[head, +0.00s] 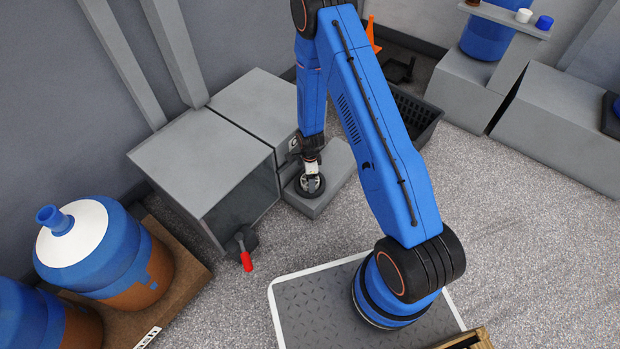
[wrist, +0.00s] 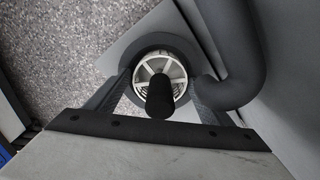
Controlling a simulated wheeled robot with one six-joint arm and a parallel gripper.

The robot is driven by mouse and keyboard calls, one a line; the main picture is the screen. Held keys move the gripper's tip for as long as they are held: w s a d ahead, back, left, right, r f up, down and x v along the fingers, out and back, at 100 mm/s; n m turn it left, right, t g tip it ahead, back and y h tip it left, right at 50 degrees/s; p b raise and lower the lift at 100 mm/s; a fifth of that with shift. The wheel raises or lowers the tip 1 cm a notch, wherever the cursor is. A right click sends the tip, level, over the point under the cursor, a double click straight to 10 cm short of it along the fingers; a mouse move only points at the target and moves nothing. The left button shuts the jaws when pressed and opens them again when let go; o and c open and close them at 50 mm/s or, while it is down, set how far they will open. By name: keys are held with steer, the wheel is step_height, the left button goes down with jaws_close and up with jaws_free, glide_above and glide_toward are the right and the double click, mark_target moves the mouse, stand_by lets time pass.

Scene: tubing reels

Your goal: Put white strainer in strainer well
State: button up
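The white strainer (wrist: 177,71) is a spoked disc with an upright black knob (wrist: 159,98). In the wrist view it lies inside the dark round ring of the strainer well (wrist: 141,50). It looks roughly centred; I cannot tell how deep it sits. The well (head: 310,194) also shows on a low grey block in the head view. My gripper (wrist: 160,84) is above it, fingers spread wide on either side of the ring, with clear space between them and the knob. In the head view my gripper (head: 311,170) reaches straight down over the well, partly hiding the strainer.
A thick dark pipe (wrist: 245,60) curves close to the right finger. A grey cabinet (head: 200,160) with a red-handled valve (head: 245,258) stands left of the block. A black crate (head: 415,115) is behind my arm. Blue bottles (head: 105,250) stand at left. The floor at right is clear.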

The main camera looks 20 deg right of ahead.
step_height(320, 180, up, 13)
steer(key=shift+f, duration=0.1)
steer(key=s+d+r+n+t, duration=0.1)
steer(key=s+r+n, duration=0.2)
steer(key=r, duration=0.7)
steer(key=s+d+r+n, duration=0.2)
steer(key=s+r+n, duration=0.1)
steer(key=r, duration=0.8)
steer(key=s+d+r+n+t, duration=0.1)
steer(key=s+r+n, duration=0.15)
steer(key=r, duration=0.75)
steer(key=s+d+r+n+t, duration=0.1)
steer(key=s+r+n, duration=0.4)
steer(key=s+r, duration=0.3)
steer(key=s+d+r+n+t, duration=0.1)
steer(key=s+r+n, duration=0.5)
steer(key=s, duration=1.1)
steer(key=shift+d+r+t, duration=0.4)
steer(key=shift+d+r, duration=0.1)
steer(key=shift+r, duration=0.5)
